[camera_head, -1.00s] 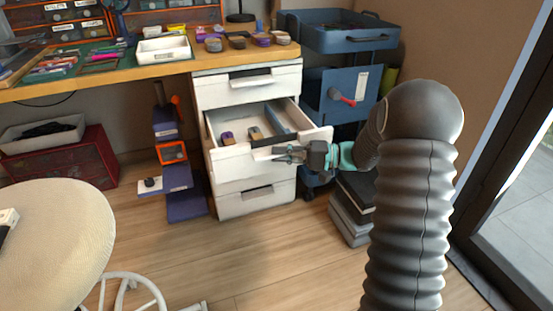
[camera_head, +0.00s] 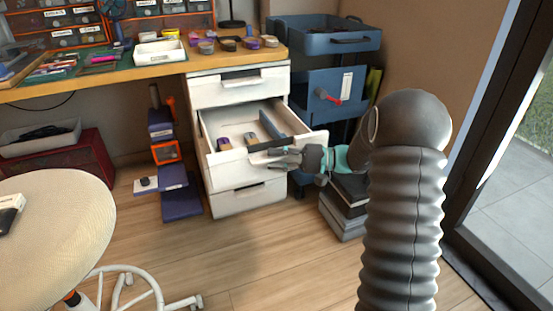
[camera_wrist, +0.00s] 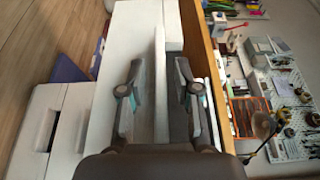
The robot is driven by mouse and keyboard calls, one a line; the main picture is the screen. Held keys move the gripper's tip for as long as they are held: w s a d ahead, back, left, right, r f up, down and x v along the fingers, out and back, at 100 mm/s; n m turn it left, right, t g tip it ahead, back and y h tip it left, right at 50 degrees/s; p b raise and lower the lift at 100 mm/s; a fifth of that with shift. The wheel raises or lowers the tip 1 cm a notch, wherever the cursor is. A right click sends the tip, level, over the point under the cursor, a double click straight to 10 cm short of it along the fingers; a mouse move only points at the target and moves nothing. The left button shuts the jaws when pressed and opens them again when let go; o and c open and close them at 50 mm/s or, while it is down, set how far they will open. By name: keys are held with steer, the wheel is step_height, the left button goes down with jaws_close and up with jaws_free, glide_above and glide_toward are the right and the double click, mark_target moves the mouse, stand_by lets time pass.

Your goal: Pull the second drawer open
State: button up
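The white drawer unit (camera_head: 238,92) stands under the desk's right end. Its second drawer (camera_head: 228,125) is pulled well out and shows small items and a blue piece inside. My gripper (camera_head: 276,158) is at the right part of this drawer's front, beside the dark handle area. In the wrist view my gripper (camera_wrist: 157,98) has its two fingers spread, with a white panel edge (camera_wrist: 159,75) between them. Gaps show beside the fingers, and I cannot tell whether they touch the drawer. The top drawer (camera_head: 222,93) is closed.
A blue cart (camera_head: 325,40) and stacked dark boxes (camera_head: 345,195) stand right of the drawers. A round cream stool (camera_head: 55,225) is at the left front. Purple boxes (camera_head: 180,203) stand left of the unit. Wood floor (camera_head: 240,255) in front is clear.

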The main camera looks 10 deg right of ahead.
steer(key=shift+d, duration=0.15)
steer(key=s+d, duration=0.2)
steer(key=d, duration=0.9)
steer(key=shift+d, duration=0.4)
